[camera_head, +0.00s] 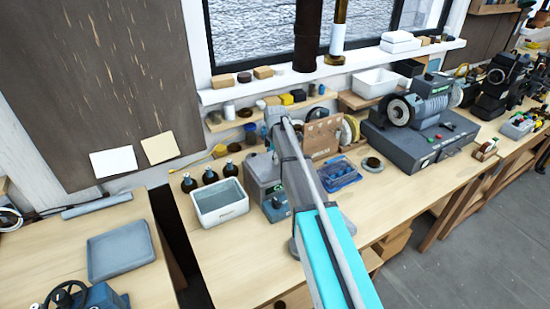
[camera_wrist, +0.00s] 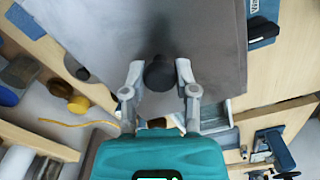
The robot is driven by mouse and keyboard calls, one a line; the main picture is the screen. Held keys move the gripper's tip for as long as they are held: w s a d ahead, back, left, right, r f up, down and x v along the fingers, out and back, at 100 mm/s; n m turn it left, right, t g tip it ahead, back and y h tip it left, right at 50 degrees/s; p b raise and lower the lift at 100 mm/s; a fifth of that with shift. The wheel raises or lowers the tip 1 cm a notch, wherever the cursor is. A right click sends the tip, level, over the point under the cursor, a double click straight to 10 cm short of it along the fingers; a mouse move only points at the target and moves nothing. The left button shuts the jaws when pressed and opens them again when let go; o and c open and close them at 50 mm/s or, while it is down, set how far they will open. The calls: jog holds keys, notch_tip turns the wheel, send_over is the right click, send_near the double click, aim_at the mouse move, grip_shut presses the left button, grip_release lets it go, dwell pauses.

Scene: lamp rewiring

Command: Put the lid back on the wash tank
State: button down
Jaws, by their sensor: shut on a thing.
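My gripper (camera_wrist: 159,72) is shut on the black knob (camera_wrist: 159,75) of a flat grey lid (camera_wrist: 200,35). The lid fills much of the upper wrist view, with a dark shadow near the knob. In the head view my arm partly hides a grey, box-like form (camera_head: 262,172); I cannot tell how much of it is lid. An open white tank (camera_head: 220,206) with a blue-grey inside stands just left of it on the bench, likely the wash tank. A pale rim (camera_wrist: 215,126), partly hidden behind a finger, shows in the wrist view. Whether the lid touches anything is unclear.
Several dark bottles (camera_head: 210,177) stand behind the white tank. A cardboard-coloured holder (camera_head: 323,137) and a blue tray (camera_head: 338,174) are to the right. An empty grey tray (camera_head: 120,250) lies on the left bench.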

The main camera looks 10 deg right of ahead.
jog(key=shift+f, duration=0.15)
jog(key=shift+c, duration=1.5)
grip_release()
